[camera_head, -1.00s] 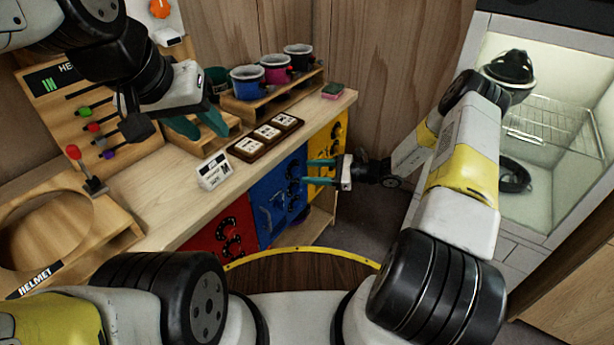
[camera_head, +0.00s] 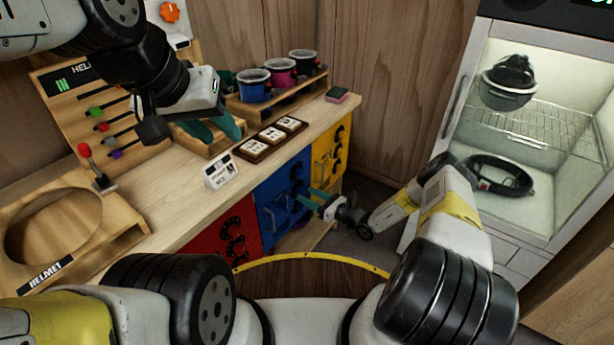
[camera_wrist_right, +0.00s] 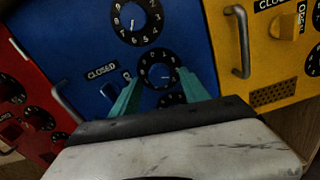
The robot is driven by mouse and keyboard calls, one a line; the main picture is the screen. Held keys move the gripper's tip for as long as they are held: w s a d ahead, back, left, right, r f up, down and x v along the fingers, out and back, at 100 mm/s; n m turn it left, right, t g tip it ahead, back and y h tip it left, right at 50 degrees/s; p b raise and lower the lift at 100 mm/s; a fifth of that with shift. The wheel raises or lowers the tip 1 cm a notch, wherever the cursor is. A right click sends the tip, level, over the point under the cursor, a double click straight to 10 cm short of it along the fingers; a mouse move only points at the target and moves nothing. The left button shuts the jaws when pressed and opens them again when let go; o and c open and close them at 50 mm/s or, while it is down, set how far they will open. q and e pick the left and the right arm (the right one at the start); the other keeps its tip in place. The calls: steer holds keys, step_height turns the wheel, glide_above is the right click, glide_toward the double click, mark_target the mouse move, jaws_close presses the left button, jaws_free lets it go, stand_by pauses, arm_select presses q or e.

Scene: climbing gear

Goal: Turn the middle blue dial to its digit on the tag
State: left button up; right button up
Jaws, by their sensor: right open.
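The blue door (camera_head: 266,214) is on the counter's front, between red and yellow doors. In the right wrist view it carries a column of black number dials: the top one (camera_wrist_right: 138,18), the middle blue dial (camera_wrist_right: 158,72) and a partly hidden lower one (camera_wrist_right: 171,99). My right gripper (camera_head: 305,197) is open in front of this door. In its wrist view (camera_wrist_right: 159,76) the teal fingers lie either side of the middle dial; contact is unclear. A white tag (camera_head: 220,171) stands on the counter, its print too small to read. My left gripper (camera_head: 222,136) is open above the counter.
A blue-door switch labelled CLOSED (camera_wrist_right: 110,90) and a door handle (camera_wrist_right: 68,103) lie left of the dials. The yellow door (camera_wrist_right: 262,52) is to the right. A tray of white tiles (camera_head: 257,154) and cups (camera_head: 253,86) are on the counter.

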steer(key=shift+w+a, duration=0.3)
steer(key=shift+a, duration=0.15)
jaws_close()
steer(key=shift+n, duration=0.3)
steer(key=n, duration=0.3)
steer(key=shift+d, duration=0.1)
steer(key=shift+n, duration=1.6)
